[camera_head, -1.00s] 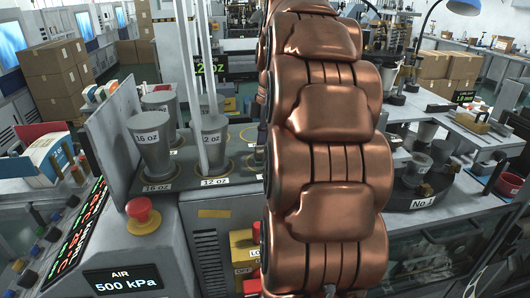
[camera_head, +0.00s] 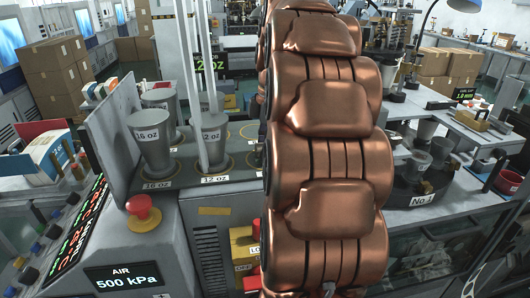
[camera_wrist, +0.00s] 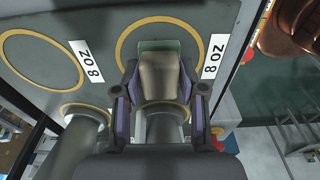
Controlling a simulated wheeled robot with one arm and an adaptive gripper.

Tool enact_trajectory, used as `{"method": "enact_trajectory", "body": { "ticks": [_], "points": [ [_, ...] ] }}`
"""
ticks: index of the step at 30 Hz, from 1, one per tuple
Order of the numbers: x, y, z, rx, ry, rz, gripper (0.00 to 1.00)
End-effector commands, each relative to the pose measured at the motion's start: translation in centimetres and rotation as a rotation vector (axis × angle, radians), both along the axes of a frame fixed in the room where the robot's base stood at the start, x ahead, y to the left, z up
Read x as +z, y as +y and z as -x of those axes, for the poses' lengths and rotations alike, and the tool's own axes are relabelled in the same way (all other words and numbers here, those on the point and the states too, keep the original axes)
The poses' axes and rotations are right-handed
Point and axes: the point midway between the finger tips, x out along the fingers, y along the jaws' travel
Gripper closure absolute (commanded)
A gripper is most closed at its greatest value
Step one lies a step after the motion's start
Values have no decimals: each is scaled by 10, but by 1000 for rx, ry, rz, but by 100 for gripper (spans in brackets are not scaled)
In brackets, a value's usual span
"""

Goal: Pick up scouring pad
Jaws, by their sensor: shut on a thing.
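The scouring pad (camera_wrist: 161,78) is a small tan block with a green layer along its far edge, in the wrist view. My gripper (camera_wrist: 160,88) has its two purple-lined fingers on either side of the pad, shut on it. The pad shows in front of a grey panel, over a yellow ring marked 8 oz. I cannot tell whether it touches the panel. In the head view my copper arm fills the middle and hides the gripper and the pad.
Grey cups, one marked 16 oz (camera_head: 152,140) and one marked 12 oz (camera_head: 211,136), stand on the ringed panel left of my arm. Pale upright posts (camera_head: 194,90) rise near them. A red button (camera_head: 143,207) sits in front. A round dark stand (camera_head: 420,180) holds cups at right.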

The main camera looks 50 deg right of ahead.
Motion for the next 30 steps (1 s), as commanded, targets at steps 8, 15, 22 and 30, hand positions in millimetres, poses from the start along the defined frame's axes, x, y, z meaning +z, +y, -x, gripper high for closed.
{"method": "enact_trajectory", "body": {
  "ticks": [8,15,22,30],
  "points": [
    [1,0,0,0,0,0,93],
    [8,0,-1,2,-2,1,93],
    [25,0,-1,1,-2,2,93],
    [48,0,-1,1,-4,3,93]
  ]
}}
